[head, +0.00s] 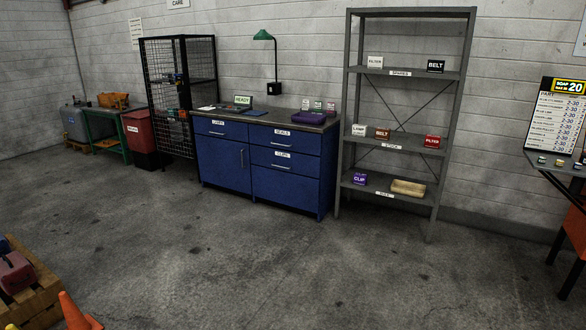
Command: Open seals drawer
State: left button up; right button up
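The seals drawer (285,139) is the top right drawer of the blue cabinet (229,173) against the back wall. It has a small white label reading SEALS and a horizontal bar handle, and its front looks flush with the cabinet, so it appears closed. Below it is a drawer (284,160) whose label seems to read CLIPS. A labelled top drawer (220,129) is on the left, above a door with an upright handle. The cabinet stands some way off across the floor. Neither of my grippers shows in the head view.
Open concrete floor (270,255) lies before the cabinet. A grey shelf rack (390,138) with small boxes stands right of it, a black mesh cage (190,75) and red bin (141,132) left. An orange cone (75,312) and pallet (32,298) are at the front left.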

aim_at(299, 141)
jog(key=i+j, duration=0.1)
jog(key=i, duration=4)
jog(key=i+z, duration=0.25)
jog(key=i, duration=0.55)
